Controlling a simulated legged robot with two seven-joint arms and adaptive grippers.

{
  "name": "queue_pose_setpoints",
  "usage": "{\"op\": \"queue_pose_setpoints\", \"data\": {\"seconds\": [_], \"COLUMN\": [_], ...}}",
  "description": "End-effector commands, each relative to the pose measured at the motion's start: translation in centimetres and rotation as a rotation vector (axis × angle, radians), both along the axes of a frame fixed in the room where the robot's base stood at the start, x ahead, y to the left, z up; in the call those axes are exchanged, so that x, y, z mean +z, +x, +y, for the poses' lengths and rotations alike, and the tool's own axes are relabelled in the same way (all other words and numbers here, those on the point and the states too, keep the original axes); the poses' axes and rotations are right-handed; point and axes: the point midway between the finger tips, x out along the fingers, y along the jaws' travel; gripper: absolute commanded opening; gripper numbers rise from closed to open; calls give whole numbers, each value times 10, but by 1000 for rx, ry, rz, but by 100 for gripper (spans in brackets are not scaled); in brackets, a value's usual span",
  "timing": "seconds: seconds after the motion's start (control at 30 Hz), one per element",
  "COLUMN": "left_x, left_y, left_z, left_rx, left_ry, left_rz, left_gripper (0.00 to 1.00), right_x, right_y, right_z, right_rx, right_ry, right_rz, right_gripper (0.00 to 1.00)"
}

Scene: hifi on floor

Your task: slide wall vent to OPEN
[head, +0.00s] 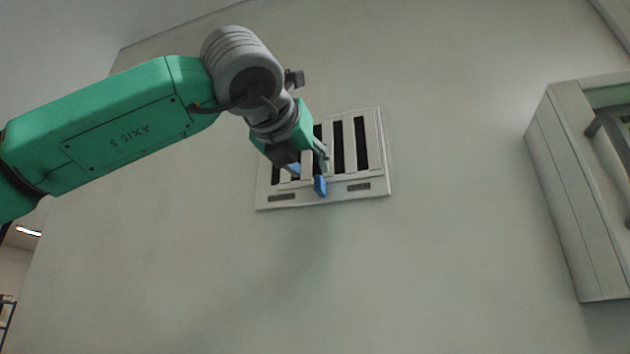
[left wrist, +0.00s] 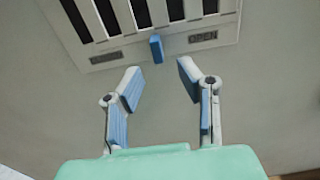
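The wall vent (head: 372,150) is a pale frame on the wall with dark vertical slots; it also shows at the top of the left wrist view (left wrist: 230,18). A small blue tab (left wrist: 157,48) sticks out at its lower edge, about midway between two dark labels. The right label (left wrist: 203,37) reads OPEN; the left label (left wrist: 107,58) is too blurred to read. The blue tab also shows in the head view (head: 320,187). My left gripper (left wrist: 158,82) is open and empty, its blue-padded fingers just short of the tab and apart from it. In the head view it covers the vent's left part.
A pale cabinet-like box (head: 570,190) with a dark handle is on the right. The wall (head: 300,290) below and around the vent is bare. A shelf (head: 7,312) shows at the far lower left.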

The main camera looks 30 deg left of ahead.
Motion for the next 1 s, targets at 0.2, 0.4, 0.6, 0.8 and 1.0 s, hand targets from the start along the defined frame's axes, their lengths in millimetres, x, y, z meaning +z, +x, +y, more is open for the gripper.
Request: {"op": "queue_pose_setpoints", "data": {"seconds": [0.2, 0.4, 0.6, 0.8, 1.0], "left_x": [-1, -1, -1, -1, -1], "left_y": [-33, -45, -45, -45, -45], "left_z": [-9, -11, -11, -11, -12], "left_rx": [-1, 1, 1, 1, 1], "left_ry": [1, 2, 1, 1, 1], "left_rz": [1, 1, 1, 1, 1], "left_gripper": [32, 32, 32, 32, 32], "right_x": [0, 0, 0, 0, 0], "right_y": [1, 1, 1, 2, 2], "right_z": [1, 1, 1, 1, 1], "right_rx": [0, 0, 0, 0, 0], "right_ry": [-1, -1, -1, -1, -1], "right_rz": [0, 0, 1, 1, 1], "right_gripper": [0, 0, 0, 0, 0]}}
